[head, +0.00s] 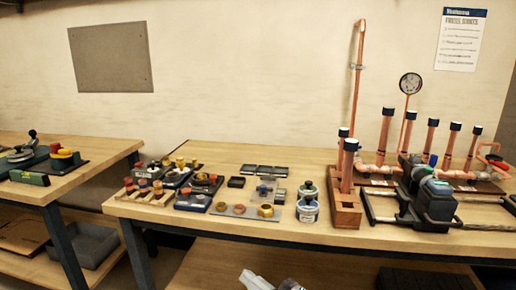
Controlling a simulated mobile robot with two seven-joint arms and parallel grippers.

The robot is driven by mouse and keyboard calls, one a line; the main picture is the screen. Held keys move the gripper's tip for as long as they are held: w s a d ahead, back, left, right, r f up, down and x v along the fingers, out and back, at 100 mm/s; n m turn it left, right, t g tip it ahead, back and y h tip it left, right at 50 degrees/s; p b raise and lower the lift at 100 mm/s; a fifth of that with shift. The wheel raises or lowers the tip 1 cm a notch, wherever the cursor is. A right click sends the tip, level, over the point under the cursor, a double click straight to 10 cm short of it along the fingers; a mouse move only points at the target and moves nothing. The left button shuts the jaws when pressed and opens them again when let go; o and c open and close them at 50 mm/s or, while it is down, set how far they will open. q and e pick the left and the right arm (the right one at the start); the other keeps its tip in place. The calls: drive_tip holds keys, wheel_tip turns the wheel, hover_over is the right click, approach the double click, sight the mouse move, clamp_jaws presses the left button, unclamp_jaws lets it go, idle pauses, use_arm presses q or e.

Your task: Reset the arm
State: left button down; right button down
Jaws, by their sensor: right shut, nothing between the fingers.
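My right gripper (264,281) shows only in part at the bottom edge of the head view, in front of the workbench (270,228) and below its top. It is shut and empty, apart from everything on the bench. The rest of my right arm is out of the picture. My left gripper is not in view. The copper manifold (380,152), with upright capped pipes and a round gauge (410,83), stands at the right of the bench.
A wooden block (345,212) holds copper tubes near the front edge. A dark tool (432,205) lies across rails at right. Jars (307,210) and small fittings (240,210) sit mid-bench. A second bench (95,155) is at left. A lower shelf (215,265) lies beneath.

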drive_tip(key=s+d+f+m+g+h, duration=0.1)
drive_tip(key=s+d+f+m+h, duration=1.2)
drive_tip(key=s+d+f+m, duration=0.5)
drive_tip(key=s+d+f, duration=0.2)
drive_tip(key=s+d, duration=0.1)
drive_tip(key=s, duration=0.2)
drive_tip(key=shift+d+f+g+h, duration=0.15)
drive_tip(key=shift+g+h, duration=0.25)
